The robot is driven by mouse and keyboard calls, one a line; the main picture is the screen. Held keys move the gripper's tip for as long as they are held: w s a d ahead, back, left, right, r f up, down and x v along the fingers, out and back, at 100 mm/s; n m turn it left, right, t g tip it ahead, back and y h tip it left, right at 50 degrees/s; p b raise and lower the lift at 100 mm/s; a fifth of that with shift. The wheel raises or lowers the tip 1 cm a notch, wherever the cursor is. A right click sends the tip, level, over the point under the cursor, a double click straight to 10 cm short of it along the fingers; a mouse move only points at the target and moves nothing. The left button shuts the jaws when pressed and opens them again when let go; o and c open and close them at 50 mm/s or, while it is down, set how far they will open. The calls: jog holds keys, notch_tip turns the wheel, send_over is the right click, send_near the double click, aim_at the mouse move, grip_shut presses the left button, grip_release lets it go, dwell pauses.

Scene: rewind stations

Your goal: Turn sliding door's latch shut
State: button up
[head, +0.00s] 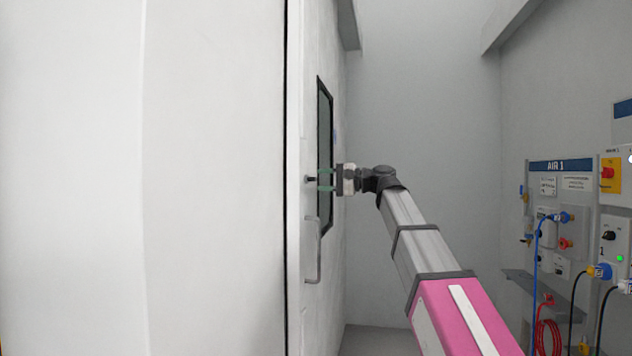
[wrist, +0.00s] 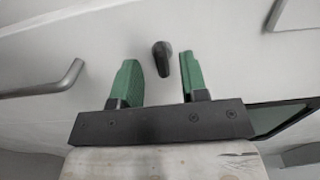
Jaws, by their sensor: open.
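The sliding door (head: 309,260) is a pale panel with a dark-framed window (head: 326,150) and a metal bar handle (head: 313,250). Its latch (head: 310,180) is a small dark knob above the handle. In the wrist view the latch (wrist: 161,62) is a dark, short lever on the pale door face. My gripper (head: 326,179) points at the door at latch height. Its green fingers (wrist: 160,82) are open, one on each side of the latch in the wrist view, with clear gaps on both sides. I see no contact with it.
The door handle (wrist: 45,84) shows left of the fingers in the wrist view. A broad white wall panel (head: 140,180) fills the left of the head view. At right, a wall panel marked AIR 1 (head: 560,165) carries hoses and cables. The space between looks clear.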

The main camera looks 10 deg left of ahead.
jog(key=d, duration=0.7)
jog(key=shift+s+d, duration=0.15)
jog(key=shift+d, duration=0.25)
jog(key=shift+f, duration=0.1)
jog(key=w+d+f+m+t+h, duration=0.1)
jog(key=d+f+h, duration=0.2)
jog(key=f, duration=1.1)
jog(key=w+d+f+m+t+h, duration=0.1)
jog(key=d+f+h, duration=0.2)
jog(key=f, duration=1)
jog(key=w+d+f+m+t+h, duration=0.1)
jog(key=w+d+f+h, duration=0.15)
jog(key=f, duration=1.15)
jog(key=s+d+f+n+g+h, duration=0.1)
jog(key=s+d+f+h, duration=0.2)
jog(key=s+d+f, duration=0.3)
jog(key=s+d+f+n+g+h, duration=0.1)
jog(key=s+d+f+h, duration=0.2)
jog(key=f, duration=1.2)
jog(key=s+d+f+n+g+h, duration=0.1)
jog(key=s+d+f+h, duration=0.2)
jog(key=s+d+f, duration=0.6)
jog(key=shift+f+g, duration=0.3)
jog(key=shift+f, duration=0.4)
jog(key=shift+h, duration=0.25)
